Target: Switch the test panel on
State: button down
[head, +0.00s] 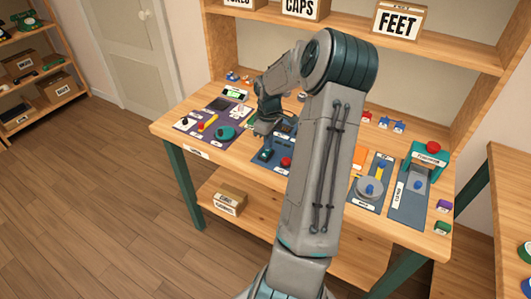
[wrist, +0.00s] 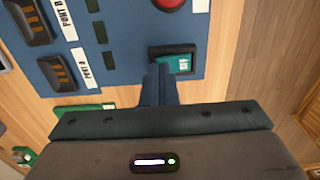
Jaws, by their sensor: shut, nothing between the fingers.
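The blue test panel (head: 258,163) lies on the workbench, partly hidden by my arm in the head view. In the wrist view the panel (wrist: 125,75) fills the upper part. Its switch (wrist: 183,64) has a dark frame and a teal rocker with white lettering that I cannot read surely. My gripper (wrist: 159,70) is shut and empty. Its fingertips overlap the left part of the switch in the wrist view; I cannot tell whether they touch it. In the head view my gripper (head: 264,128) is above the panel, near its left side.
A red button (wrist: 170,4) and two black ports (wrist: 30,20) are on the panel. A purple mat (head: 210,125) with small parts lies to the left. A dial station (head: 368,188) and a red-and-teal press (head: 428,155) stand to the right. Boxes line the shelf above.

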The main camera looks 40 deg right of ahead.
jog(key=shift+f, duration=0.35)
jog(key=shift+r+p, duration=2.65)
jog(key=shift+r, duration=0.9)
